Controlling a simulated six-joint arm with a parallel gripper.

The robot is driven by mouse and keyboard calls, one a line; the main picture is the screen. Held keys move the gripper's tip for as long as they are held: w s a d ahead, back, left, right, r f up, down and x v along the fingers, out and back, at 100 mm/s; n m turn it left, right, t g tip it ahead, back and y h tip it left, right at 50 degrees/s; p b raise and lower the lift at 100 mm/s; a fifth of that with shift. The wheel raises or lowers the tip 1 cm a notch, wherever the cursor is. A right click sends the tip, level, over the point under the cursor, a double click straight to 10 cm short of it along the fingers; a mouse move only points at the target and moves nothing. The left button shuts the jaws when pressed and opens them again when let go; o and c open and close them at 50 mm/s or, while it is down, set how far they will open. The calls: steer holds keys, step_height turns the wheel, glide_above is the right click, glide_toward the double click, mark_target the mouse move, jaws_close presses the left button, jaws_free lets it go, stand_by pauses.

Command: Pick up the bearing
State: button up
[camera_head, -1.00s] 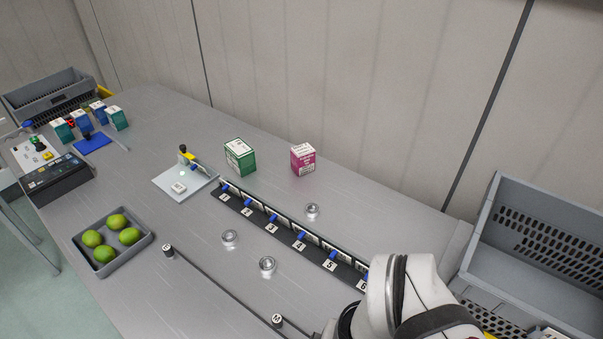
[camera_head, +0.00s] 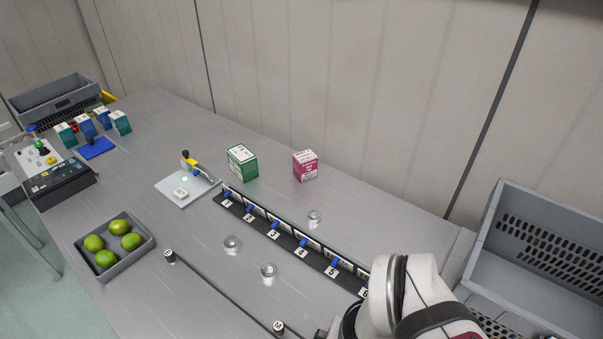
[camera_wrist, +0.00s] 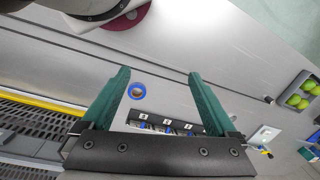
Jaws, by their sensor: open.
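Three silver ring-shaped bearings lie apart on the grey table in the head view: one on the left (camera_head: 232,243), one in front (camera_head: 268,270) and one behind the numbered rail (camera_head: 314,216). In the wrist view a blue-rimmed ring (camera_wrist: 137,91) lies on the table close to the left finger in the picture; I cannot tell whether it is a bearing. My gripper (camera_wrist: 157,73) shows two green fingers spread wide, with nothing held between them. In the head view its fingers are not visible; my white arm fills the lower right.
A black numbered rail (camera_head: 273,234) crosses the table. A thin bar between posts (camera_head: 170,256) runs in front. Green (camera_head: 242,163) and pink (camera_head: 305,166) boxes stand behind. A lime tray (camera_head: 113,247) is left; a grey crate (camera_head: 540,235) is right.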

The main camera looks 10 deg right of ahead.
steer(key=w+d+f+n+t+h, duration=0.1)
steer(key=w+d+t+h, duration=0.1)
steer(key=w+d, duration=0.55)
steer(key=w+d+n+t+h, duration=0.15)
steer(key=w+d, duration=0.25)
steer(key=w, duration=0.6)
steer(key=w+d+f+n+t+h, duration=0.1)
steer(key=w+d+t, duration=0.2)
steer(key=w+d, duration=0.35)
steer(key=n+t+y, duration=0.4)
steer(key=n+y, duration=0.5)
steer(key=y, duration=0.1)
glide_toward(316, 217)
steer(key=x, duration=0.8)
steer(key=shift+w+a+f, duration=0.15)
steer(key=shift+w, duration=0.15)
jaws_close()
